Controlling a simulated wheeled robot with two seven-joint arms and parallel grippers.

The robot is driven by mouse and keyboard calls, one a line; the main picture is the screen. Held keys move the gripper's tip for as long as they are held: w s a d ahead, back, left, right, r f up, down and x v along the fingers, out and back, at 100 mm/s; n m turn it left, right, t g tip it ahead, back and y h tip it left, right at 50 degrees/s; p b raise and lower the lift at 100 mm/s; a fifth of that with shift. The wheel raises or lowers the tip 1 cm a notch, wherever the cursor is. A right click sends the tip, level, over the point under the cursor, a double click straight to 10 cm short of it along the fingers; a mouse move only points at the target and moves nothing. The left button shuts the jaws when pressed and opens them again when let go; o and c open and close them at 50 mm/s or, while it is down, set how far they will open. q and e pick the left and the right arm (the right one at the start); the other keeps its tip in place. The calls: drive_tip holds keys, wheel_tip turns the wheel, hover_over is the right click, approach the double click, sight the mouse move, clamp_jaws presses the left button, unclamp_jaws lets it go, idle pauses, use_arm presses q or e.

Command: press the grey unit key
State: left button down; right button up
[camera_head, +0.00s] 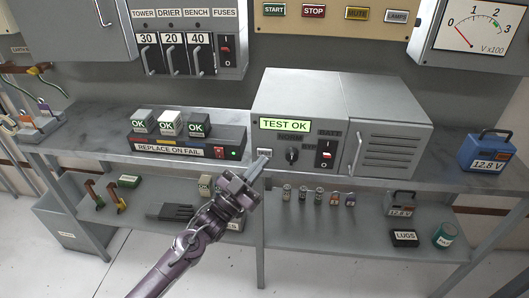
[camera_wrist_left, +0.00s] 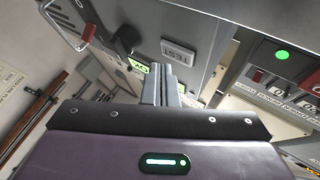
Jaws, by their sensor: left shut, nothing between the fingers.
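The grey unit (camera_head: 300,105) stands on the upper shelf, with a lit green display (camera_head: 285,125) reading "TEST OK". Its small pale key (camera_head: 264,151) is low on the front, left of a dark knob (camera_head: 291,155). The key also shows in the left wrist view (camera_wrist_left: 179,52), with lettering too small to read. My left gripper (camera_head: 260,161) is shut and empty, its fingertips just below the key in the head view. In the left wrist view the fingers (camera_wrist_left: 160,84) point towards the unit's face beside the key. I cannot tell whether they touch it. My right gripper is not in view.
Left of the unit is a charger-like tray (camera_head: 180,148) labelled "REPLACE ON FAIL", holding three blocks marked "OK". A blue 12.8 V battery (camera_head: 486,152) stands at right. The lower shelf (camera_head: 330,237) holds small parts.

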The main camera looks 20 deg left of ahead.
use_arm(q)
drive_tip(key=shift+s, duration=0.1)
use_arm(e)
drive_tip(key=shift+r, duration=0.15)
use_arm(q)
drive_tip(key=s+p, duration=0.1)
drive_tip(key=s, duration=0.1)
drive_tip(key=s+d+p, duration=0.1)
drive_tip(key=s+p, duration=0.1)
drive_tip(key=shift+s, duration=0.4)
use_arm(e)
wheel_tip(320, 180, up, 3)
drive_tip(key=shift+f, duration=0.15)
use_arm(q)
drive_tip(key=shift+f, duration=0.1)
